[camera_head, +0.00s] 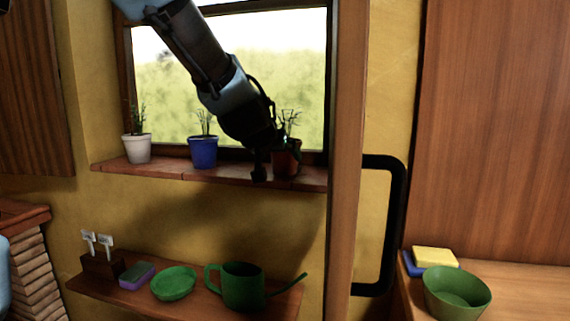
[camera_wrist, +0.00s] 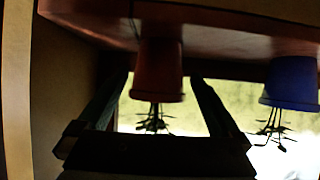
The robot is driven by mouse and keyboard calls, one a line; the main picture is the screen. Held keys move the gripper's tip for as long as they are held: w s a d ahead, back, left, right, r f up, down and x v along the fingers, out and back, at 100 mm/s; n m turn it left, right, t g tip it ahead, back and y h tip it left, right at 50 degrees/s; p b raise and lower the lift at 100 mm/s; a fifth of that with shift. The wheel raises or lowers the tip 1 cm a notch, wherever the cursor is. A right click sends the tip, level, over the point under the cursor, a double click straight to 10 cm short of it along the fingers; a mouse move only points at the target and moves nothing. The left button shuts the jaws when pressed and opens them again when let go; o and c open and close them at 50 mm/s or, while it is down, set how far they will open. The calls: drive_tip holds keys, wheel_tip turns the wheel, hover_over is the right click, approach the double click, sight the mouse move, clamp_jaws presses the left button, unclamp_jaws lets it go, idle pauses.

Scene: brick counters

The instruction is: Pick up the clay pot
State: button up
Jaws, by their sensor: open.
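The clay pot (camera_head: 287,164) is reddish-brown with a small green plant and stands at the right end of the windowsill. My gripper (camera_head: 271,157) is open at the pot, partly covering its left side in the head view. The wrist view is upside down and shows the clay pot (camera_wrist: 158,72) between my two spread fingers (camera_wrist: 160,84), one to each side. I cannot tell whether either finger touches the pot.
A wooden post (camera_head: 346,150) is close on the right. A shelf below holds a green watering can (camera_head: 243,288) and a green bowl (camera_head: 174,284).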

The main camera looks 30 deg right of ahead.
sight(283, 157)
drive_tip(key=shift+x, duration=3.55)
drive_tip(key=shift+r, duration=0.15)
drive_tip(key=shift+c, duration=0.2)
drive_tip(key=c, duration=1.5)
clamp_jaws()
drive_tip(key=shift+r, duration=0.1)
